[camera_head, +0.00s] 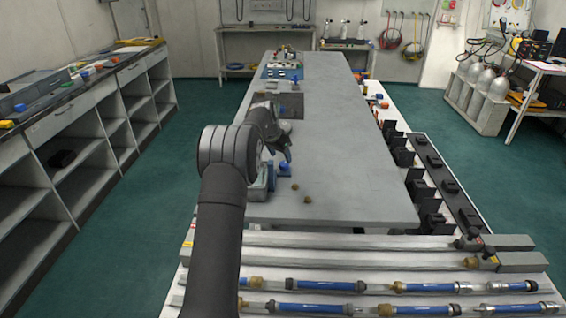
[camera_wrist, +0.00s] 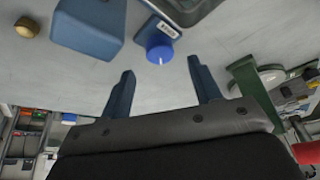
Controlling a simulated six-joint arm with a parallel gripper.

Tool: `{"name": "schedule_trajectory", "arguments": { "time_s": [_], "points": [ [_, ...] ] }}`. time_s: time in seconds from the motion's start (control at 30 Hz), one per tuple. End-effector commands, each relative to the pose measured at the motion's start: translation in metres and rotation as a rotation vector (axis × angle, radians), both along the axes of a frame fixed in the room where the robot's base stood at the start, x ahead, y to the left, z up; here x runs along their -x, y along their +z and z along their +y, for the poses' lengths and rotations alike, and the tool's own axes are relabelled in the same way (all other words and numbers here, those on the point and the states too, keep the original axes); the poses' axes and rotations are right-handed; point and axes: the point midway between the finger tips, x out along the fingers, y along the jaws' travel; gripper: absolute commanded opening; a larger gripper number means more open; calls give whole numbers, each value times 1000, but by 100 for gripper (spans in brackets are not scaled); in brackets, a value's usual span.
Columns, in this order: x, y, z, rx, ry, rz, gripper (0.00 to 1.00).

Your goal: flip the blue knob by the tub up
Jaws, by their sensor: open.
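The blue knob (camera_wrist: 160,52) is round, with a short white mark on its edge facing my gripper. It sits on a small blue-grey mount with a label, beside a grey tub (camera_wrist: 205,14) cut off by the top edge of the wrist view. My gripper (camera_wrist: 160,66) is open, its two blue-grey fingers apart with the knob just beyond and between their tips. Nothing is held, and no contact with the knob shows. In the head view, my gripper (camera_head: 287,157) is over the grey bench, close to a blue knob (camera_head: 284,168); my arm partly hides the tub (camera_head: 257,193).
A blue-grey block (camera_wrist: 88,28) stands left of the knob in the wrist view, with a brass knob (camera_wrist: 26,28) farther left. In the head view, two brass pieces (camera_head: 308,199) lie right of the tub. The bench (camera_head: 355,180) is clear to the right.

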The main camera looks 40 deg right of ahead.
Motion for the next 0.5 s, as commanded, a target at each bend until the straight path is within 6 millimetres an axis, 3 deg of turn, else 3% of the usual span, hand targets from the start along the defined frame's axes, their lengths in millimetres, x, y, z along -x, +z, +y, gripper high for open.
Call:
{"name": "schedule_trajectory", "arguments": {
  "time_s": [0.2,0.5],
  "points": [
    [-2,-33,-14,0,-1,0,57],
    [-3,-45,-19,0,-1,0,57]
  ]
}}
